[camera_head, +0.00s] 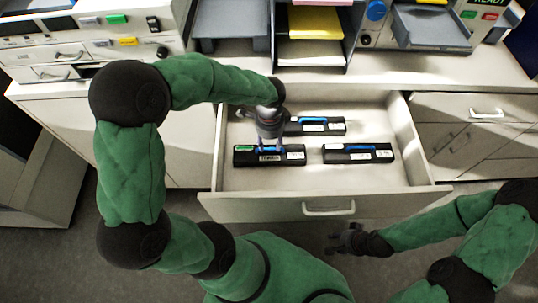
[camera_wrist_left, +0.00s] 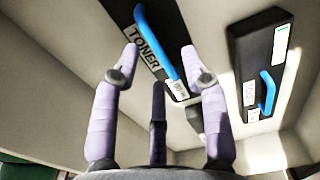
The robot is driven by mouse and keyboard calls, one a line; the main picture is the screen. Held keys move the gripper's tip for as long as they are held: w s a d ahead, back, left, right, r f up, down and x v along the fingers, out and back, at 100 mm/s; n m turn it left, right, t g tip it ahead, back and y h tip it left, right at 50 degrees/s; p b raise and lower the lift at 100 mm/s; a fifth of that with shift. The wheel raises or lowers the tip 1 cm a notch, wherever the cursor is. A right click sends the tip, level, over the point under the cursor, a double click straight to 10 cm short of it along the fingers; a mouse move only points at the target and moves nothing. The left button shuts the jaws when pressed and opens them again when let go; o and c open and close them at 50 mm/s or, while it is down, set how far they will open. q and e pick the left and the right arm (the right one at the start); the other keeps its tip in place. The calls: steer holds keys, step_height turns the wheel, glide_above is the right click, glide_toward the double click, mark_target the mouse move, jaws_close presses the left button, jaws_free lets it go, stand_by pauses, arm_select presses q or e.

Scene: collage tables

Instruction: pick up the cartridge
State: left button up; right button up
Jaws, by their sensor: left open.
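Three black toner cartridges lie in the open drawer. The front left cartridge (camera_head: 243,158) has a green label, a white label and a blue handle. Another cartridge (camera_head: 358,154) lies at the front right, and one (camera_head: 322,127) lies behind. My left gripper (camera_head: 271,143) is over the front left cartridge, partly covering it. In the left wrist view my left gripper (camera_wrist_left: 160,60) has its fingers spread and empty, facing a cartridge (camera_wrist_left: 196,72) marked TONER and its blue handle. Contact cannot be told. My right gripper (camera_head: 345,240) is outside, in front of the drawer; its finger opening is unclear.
The drawer (camera_head: 270,207) has raised walls around the cartridges, with bare floor at its front and right. Above the counter stand a shelf unit with coloured paper (camera_head: 315,22), trays (camera_head: 432,28) and machines. A closed cabinet (camera_head: 475,135) stands at the right.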

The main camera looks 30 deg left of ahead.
mark_target(270, 153)
arm_select(q)
step_height(270, 153, down, 3)
steer(key=shift+s+d+r+b, duration=0.1)
steer(key=shift+s+d+b, duration=0.05)
steer(key=shift+b, duration=0.2)
jaws_close()
steer(key=shift+r, duration=0.1)
